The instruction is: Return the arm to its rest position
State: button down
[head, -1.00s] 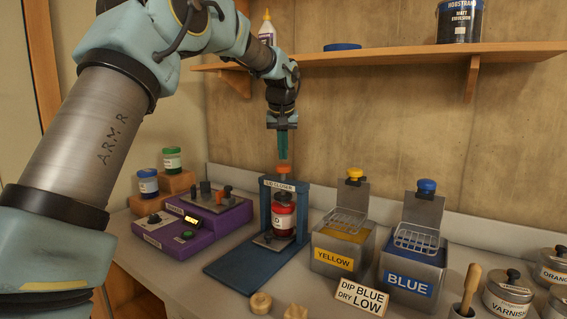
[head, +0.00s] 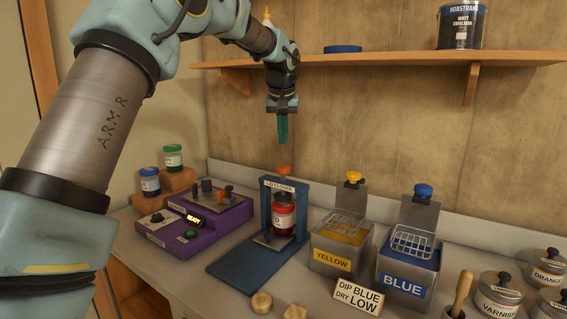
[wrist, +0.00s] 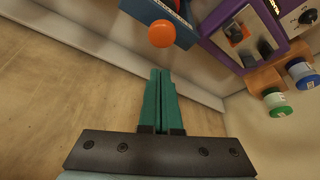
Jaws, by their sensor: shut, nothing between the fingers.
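My gripper (head: 283,128) hangs pointing down in the air above the blue lid press, in front of the wall and just below shelf height. Its teal fingers are together and empty, also in the wrist view (wrist: 160,100). The blue lid press (head: 268,215) stands on the bench with its orange knob (head: 284,170) below my fingertips and apart from them. The knob shows in the wrist view (wrist: 162,33) too. A red jar (head: 283,215) sits in the press under its top bar. My arm reaches in from the left of the head view.
A wooden shelf (head: 400,59) with a dark paint tin (head: 460,25) runs along the wall. A purple machine (head: 200,222) stands left of the press. The yellow dip tank (head: 330,262) and blue dip tank (head: 402,284) stand to its right. Blue and green jars stand on wooden blocks.

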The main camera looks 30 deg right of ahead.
jog(key=shift+a, duration=0.1)
jog(key=s+a+f+n+g+y, duration=0.1)
jog(key=a+f, duration=0.4)
jog(key=a, duration=0.8)
jog(key=s+a+f+n+y, duration=0.1)
jog(key=a+f, duration=0.4)
jog(key=a, duration=0.7)
jog(key=s+a+f+n, duration=0.1)
jog(key=s+a+f, duration=0.1)
jog(key=s+a, duration=0.3)
jog(key=s+a+f+n+g, duration=0.1)
jog(key=s+a+f, duration=0.2)
jog(key=s+a, duration=0.3)
jog(key=s+a+f+n, duration=0.1)
jog(key=s+a+f, duration=0.2)
jog(key=s+a, duration=0.3)
jog(key=shift+s+a+f, duration=0.15)
jog(key=shift+a+f, duration=0.1)
jog(key=shift+a, duration=0.95)
